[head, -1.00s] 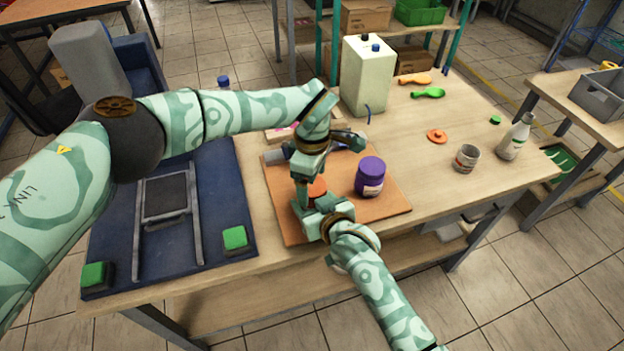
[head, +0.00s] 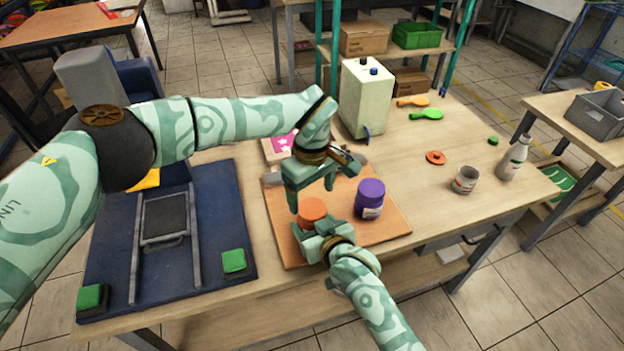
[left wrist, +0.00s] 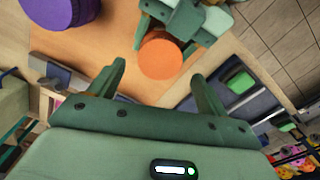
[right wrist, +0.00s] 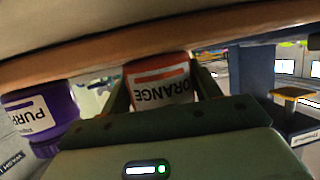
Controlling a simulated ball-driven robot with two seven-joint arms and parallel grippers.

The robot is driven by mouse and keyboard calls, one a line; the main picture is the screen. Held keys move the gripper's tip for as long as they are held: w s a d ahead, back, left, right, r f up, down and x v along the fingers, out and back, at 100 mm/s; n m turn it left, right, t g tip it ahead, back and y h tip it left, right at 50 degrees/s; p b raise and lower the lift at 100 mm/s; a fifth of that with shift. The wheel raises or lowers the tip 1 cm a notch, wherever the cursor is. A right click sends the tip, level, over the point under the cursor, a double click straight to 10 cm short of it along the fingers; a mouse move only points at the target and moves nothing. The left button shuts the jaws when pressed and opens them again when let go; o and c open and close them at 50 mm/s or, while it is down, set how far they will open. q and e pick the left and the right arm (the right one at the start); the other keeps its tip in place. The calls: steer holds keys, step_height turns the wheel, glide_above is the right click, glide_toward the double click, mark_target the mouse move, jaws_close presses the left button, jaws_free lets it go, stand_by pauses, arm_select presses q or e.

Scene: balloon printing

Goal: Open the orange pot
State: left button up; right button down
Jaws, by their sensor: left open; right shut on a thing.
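The orange pot stands on the orange-brown board (head: 284,250), with its orange lid (head: 312,211) on top. The lid also shows in the left wrist view (left wrist: 160,58). My right gripper (head: 318,240) is shut on the pot's sides from the front. In the right wrist view the pot's ORANGE label (right wrist: 160,88) shows upside down between the fingers. My left gripper (head: 312,194) is open and empty above the lid, pointing down. In the left wrist view its fingers (left wrist: 158,73) are spread either side of the lid, apart from it.
A purple pot (head: 370,199) stands on the board just right of the orange pot. A pale canister machine (head: 366,100) stands behind. A loose orange lid (head: 436,158), a cup (head: 465,180) and a bottle (head: 514,158) are to the right. A blue mat (head: 220,215) lies left.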

mark_target(312, 208)
arm_select(q)
steer(key=shift+f, duration=1.95)
steer(key=c, duration=1)
steer(key=n, duration=0.6)
steer(key=shift+n, duration=0.4)
